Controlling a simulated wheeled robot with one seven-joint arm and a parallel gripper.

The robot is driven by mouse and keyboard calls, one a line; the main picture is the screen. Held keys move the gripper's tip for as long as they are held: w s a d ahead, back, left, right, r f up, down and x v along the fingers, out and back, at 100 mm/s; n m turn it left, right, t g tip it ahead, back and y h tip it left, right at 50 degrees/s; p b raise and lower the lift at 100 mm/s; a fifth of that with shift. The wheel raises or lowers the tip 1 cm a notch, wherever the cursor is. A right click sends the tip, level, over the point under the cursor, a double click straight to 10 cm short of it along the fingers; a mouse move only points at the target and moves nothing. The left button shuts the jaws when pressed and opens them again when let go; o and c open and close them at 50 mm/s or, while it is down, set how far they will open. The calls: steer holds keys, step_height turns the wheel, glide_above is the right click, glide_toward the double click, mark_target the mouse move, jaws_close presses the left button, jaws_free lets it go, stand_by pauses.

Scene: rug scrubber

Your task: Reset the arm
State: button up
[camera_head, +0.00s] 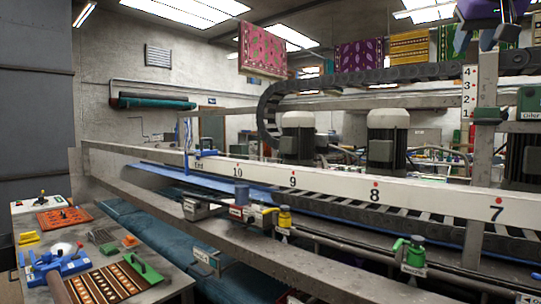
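A dark and purple jointed part (490,22) hangs into the top right corner, cut off by the upper edge. It may be part of my arm, but I cannot be sure. No pair of fingertips shows clearly there, and nothing held by a gripper can be made out. The rest of the arm is out of view.
A long rug-washing machine with a numbered white beam (335,187) fills the middle and right. A grey workbench (178,276) at lower left carries a patterned rug piece (103,283), a green-handled tool (143,268) and a blue tool (62,264). Rugs (262,50) hang above.

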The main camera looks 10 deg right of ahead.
steer(key=s+a+f+n+g+y, duration=0.1)
steer(key=s+a+f, duration=0.3)
steer(key=f, duration=0.8)
steer(key=s+a+f+n+g+y, duration=0.2)
steer(key=s+a+f, duration=0.3)
steer(key=f, duration=0.7)
steer(key=s+a+f+n+g+y, duration=0.1)
steer(key=s+a+f, duration=0.4)
steer(key=f, duration=0.7)
steer(key=shift+a+f+g+y, duration=0.3)
steer(key=shift+a+f+y, duration=0.1)
steer(key=shift+a, duration=0.6)
